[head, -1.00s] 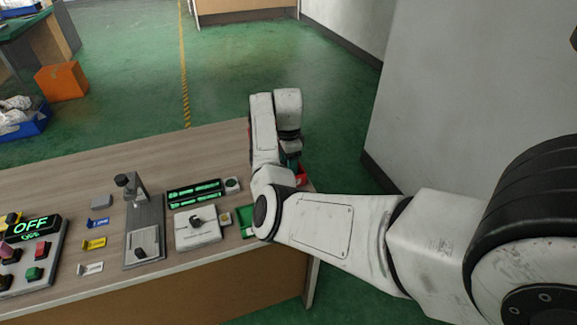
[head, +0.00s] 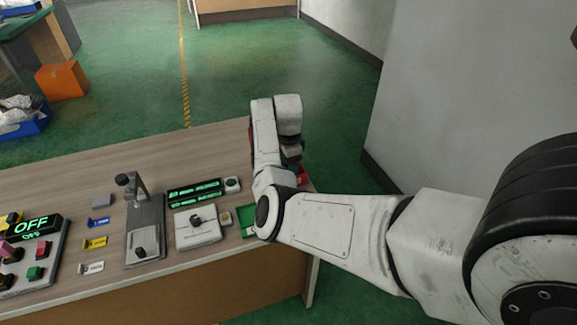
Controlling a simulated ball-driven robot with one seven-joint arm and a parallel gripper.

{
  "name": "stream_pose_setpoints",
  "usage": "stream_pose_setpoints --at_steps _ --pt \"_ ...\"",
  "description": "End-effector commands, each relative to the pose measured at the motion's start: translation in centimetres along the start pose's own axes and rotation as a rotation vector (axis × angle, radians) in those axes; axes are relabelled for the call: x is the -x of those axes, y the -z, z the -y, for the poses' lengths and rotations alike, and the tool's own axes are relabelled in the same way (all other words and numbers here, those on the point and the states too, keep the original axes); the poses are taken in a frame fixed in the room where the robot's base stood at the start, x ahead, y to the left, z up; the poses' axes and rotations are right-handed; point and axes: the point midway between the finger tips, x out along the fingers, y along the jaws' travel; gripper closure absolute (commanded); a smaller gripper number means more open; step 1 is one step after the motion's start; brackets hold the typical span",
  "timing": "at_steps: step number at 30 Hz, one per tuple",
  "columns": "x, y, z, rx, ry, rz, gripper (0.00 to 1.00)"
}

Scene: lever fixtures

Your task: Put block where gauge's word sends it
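A black display (head: 194,190) with lines of green text stands on the table; its words are too small to read. A green tray (head: 246,216) lies to its right, partly behind my arm. A red tray (head: 304,176) shows behind my arm near the table's right end. My gripper is at the far end of the folded arm, above the red tray's area, and its fingers are hidden by my own links. I cannot make out a block in it. A small red patch (head: 250,137) shows at the arm's left edge; I cannot tell what it is.
A lever fixture (head: 144,225), a white box with a black knob (head: 197,226), a grey piece (head: 102,201), blue (head: 99,223) and yellow (head: 95,243) tags, and a button panel with an OFF sign (head: 31,225) occupy the table. A wall stands right. The table's back strip is clear.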

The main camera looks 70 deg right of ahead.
Motion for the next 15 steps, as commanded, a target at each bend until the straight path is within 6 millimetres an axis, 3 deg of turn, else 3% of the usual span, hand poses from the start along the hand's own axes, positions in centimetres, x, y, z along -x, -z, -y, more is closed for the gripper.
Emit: stream_pose_setpoints --at_steps 15 --pt "9.3 0.0 0.1 -0.001 0.005 -0.001 0.31"
